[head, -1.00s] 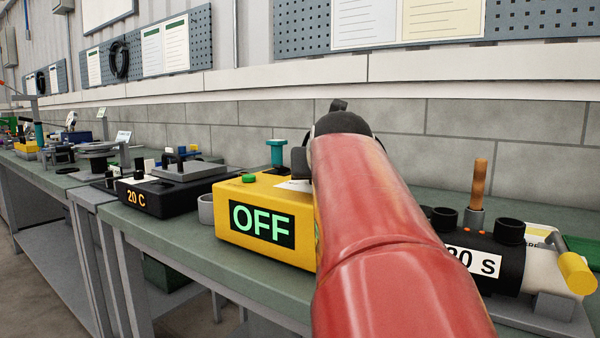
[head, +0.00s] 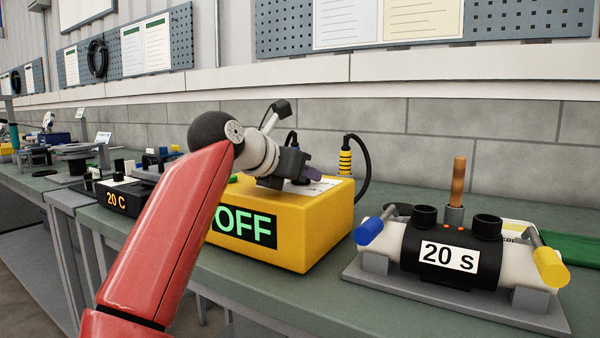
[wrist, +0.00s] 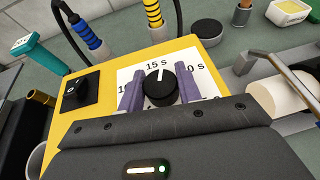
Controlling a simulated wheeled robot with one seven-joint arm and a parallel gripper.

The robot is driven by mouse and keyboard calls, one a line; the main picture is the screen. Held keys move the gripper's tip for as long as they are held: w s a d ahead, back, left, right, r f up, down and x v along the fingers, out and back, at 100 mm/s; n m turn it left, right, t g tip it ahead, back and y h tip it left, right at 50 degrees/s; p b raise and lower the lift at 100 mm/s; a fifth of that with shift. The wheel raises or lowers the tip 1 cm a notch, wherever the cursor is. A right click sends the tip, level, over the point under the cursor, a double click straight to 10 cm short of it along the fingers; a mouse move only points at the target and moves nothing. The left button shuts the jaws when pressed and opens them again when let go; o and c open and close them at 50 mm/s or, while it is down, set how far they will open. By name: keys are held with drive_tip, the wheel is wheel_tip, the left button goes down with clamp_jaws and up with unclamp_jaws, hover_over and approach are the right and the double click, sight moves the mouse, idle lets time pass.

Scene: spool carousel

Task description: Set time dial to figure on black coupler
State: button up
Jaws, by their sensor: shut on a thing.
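The black time dial (wrist: 160,86) sits on the white scale plate on top of the yellow box (head: 318,228). Its white pointer line points up, at or near the figure 15 S; other figures at left and right are partly covered. My gripper (wrist: 160,92) is shut on the dial, with one purple finger on each side. In the head view my gripper (head: 300,172) is above the box top and hides the dial. The black coupler (head: 452,248) at right bears a white label reading 20 S. The box's front display (head: 248,228) shows OFF, partly hidden by my arm.
A black rocker switch (wrist: 80,90) is left of the dial. Blue (wrist: 90,42) and yellow (wrist: 153,14) cable plugs rise behind it. The coupler's grey base plate (head: 450,302) is right of the box. A black 20 C unit (head: 117,198) is at left.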

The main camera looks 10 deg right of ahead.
drive_tip(key=m+g+h, duration=0.1)
drive_tip(key=m+g, duration=0.1)
drive_tip(key=g, duration=0.1)
drive_tip(key=m+g+h, duration=0.1)
drive_tip(key=m+g, duration=0.1)
drive_tip(key=m, duration=0.1)
drive_tip(key=shift+m+g+h, duration=0.3)
drive_tip(key=shift+g+h, duration=0.1)
drive_tip(key=shift+g, duration=0.3)
drive_tip(key=shift+r, duration=0.1)
drive_tip(key=o, duration=1)
